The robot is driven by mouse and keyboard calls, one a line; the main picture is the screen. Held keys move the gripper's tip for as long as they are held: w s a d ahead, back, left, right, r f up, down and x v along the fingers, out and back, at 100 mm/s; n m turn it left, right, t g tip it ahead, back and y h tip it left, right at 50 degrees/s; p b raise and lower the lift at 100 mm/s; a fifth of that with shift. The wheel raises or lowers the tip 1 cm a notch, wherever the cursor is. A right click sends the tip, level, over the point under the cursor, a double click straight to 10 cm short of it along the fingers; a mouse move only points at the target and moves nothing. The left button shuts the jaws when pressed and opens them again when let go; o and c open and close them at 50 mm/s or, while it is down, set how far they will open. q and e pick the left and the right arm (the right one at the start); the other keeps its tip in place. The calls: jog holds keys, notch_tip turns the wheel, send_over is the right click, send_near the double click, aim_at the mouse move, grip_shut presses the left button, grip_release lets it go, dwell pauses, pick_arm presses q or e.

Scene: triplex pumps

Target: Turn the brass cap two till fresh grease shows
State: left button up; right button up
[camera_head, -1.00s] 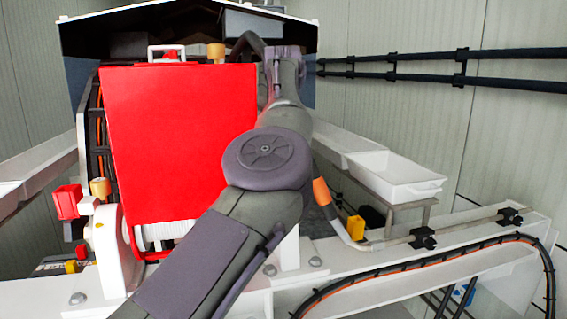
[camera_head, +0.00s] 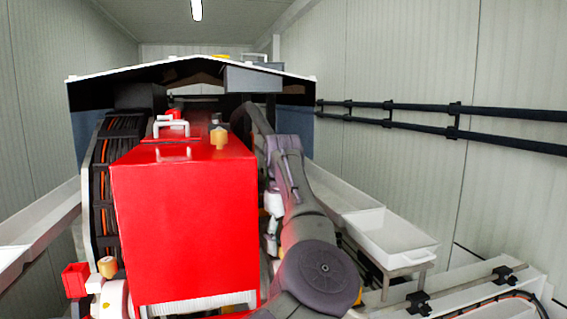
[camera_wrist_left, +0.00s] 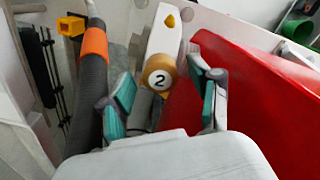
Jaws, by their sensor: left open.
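The brass cap two (camera_wrist_left: 159,72) shows in the left wrist view, its face marked with a black 2. It sits at the end of a white housing (camera_wrist_left: 163,38) that bears a yellow drop-shaped mark. My left gripper (camera_wrist_left: 162,78) is open, with one teal-padded finger on each side of the cap in the picture. I see gaps beside the cap; I cannot tell how deep it sits between the fingers. My right gripper is not in view.
The red box (camera_head: 185,225) stands beside my arm; its red side (camera_wrist_left: 255,95) is close to the right finger. A dark hose (camera_wrist_left: 92,85) with an orange band runs on the left. Other brass caps show at the box's top (camera_head: 218,137) and left (camera_head: 107,267). A white tray (camera_head: 400,240) lies right.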

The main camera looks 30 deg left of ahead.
pick_arm(q)
jog(key=n+p, duration=0.4)
jog(key=n, duration=0.1)
jog(key=n+p, duration=0.4)
jog(key=n, duration=0.1)
jog(key=n+p, duration=0.5)
jog(key=shift+r, duration=0.25)
jog(key=shift+w+r+b, duration=0.1)
jog(key=shift+r+b, duration=0.15)
jog(key=shift+b, duration=0.7)
notch_tip(320, 180, up, 6)
jog(key=b, duration=0.2)
jog(key=shift+r+b, duration=0.15)
jog(key=shift+b, duration=0.25)
notch_tip(320, 180, up, 6)
jog(key=shift+r, duration=0.25)
